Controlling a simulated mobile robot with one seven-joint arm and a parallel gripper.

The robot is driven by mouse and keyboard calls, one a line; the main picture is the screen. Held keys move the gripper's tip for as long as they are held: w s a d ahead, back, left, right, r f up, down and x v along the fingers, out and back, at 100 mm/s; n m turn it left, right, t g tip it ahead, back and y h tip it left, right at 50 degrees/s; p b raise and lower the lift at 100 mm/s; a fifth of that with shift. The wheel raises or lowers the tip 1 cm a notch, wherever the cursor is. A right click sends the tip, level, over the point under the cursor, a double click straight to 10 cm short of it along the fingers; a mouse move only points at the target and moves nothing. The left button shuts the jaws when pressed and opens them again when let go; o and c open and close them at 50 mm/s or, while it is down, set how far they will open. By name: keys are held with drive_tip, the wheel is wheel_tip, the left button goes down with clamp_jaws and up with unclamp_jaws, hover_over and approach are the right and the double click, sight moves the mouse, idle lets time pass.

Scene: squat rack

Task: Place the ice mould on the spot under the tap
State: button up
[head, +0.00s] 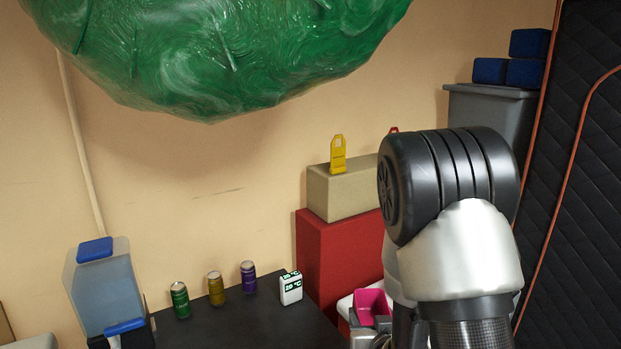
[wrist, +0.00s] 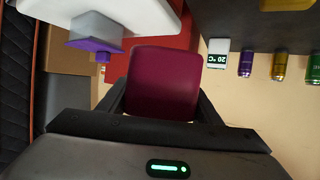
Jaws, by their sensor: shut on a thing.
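The ice mould, a magenta square piece, fills the middle of the wrist view (wrist: 163,82). My gripper (wrist: 160,98) is shut on it, with a dark finger along each side. In the head view a pink open-topped piece (head: 371,303), seemingly the same mould, shows just left of my arm, in front of a white body. A clear dispenser with a blue lid (head: 98,285) and a blue tap (head: 125,327) stands at the left of the head view. The spot under that tap is out of the picture. A grey block with a purple end (wrist: 103,46) shows in the wrist view; I cannot tell whether it is a tap.
The dark counter (head: 240,318) holds a green can (head: 180,300), a yellow can (head: 216,289), a purple can (head: 248,278) and a white thermometer (head: 290,289). A red cabinet (head: 335,262) stands behind. Bare counter lies in front of the cans. A large green mass hangs overhead.

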wheel_tip(320, 180, up, 13)
drive_tip(key=p, duration=1.1)
drive_tip(key=shift+a+f, duration=0.1)
